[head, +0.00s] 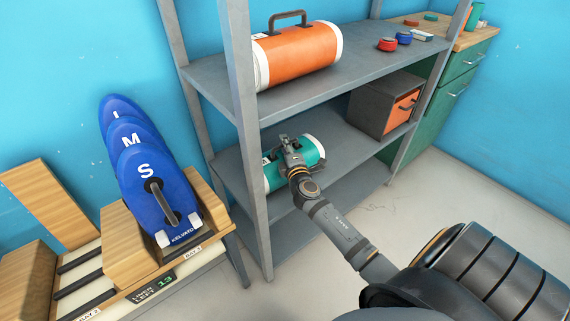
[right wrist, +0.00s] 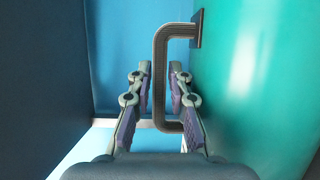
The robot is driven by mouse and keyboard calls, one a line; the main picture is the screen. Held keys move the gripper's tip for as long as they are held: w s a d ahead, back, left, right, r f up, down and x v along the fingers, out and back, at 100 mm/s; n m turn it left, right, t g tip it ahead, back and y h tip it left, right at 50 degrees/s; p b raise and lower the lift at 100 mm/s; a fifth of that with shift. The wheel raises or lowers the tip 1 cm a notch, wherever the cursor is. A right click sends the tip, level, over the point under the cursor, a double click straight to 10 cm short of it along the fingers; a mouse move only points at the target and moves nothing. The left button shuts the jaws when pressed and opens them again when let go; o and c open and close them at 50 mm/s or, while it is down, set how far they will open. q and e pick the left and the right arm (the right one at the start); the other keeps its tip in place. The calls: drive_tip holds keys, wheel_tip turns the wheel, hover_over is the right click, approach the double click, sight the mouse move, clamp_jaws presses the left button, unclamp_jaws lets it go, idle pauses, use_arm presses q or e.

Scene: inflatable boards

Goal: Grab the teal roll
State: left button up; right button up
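The teal roll (head: 309,152) with white ends lies on the middle shelf of the grey rack, and its teal side (right wrist: 265,80) fills the right of the right wrist view. Its dark grey handle (right wrist: 161,75) stands out from that side. My right gripper (head: 287,142) is at the roll's handle, in front of the roll, and hides part of it. In the right wrist view its fingers (right wrist: 159,88) are apart, with the handle's long bar between them; I see a gap on both sides. My left gripper is out of view.
The grey rack (head: 243,130) has a post left of the roll. An orange roll (head: 298,55) lies on the shelf above. A grey box with an orange drawer (head: 385,103) stands right of the teal roll. Blue boards (head: 150,175) stand in a wooden rack at left.

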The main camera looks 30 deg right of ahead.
drive_tip(key=shift+c, duration=0.2)
clamp_jaws()
drive_tip(key=shift+r, duration=0.1)
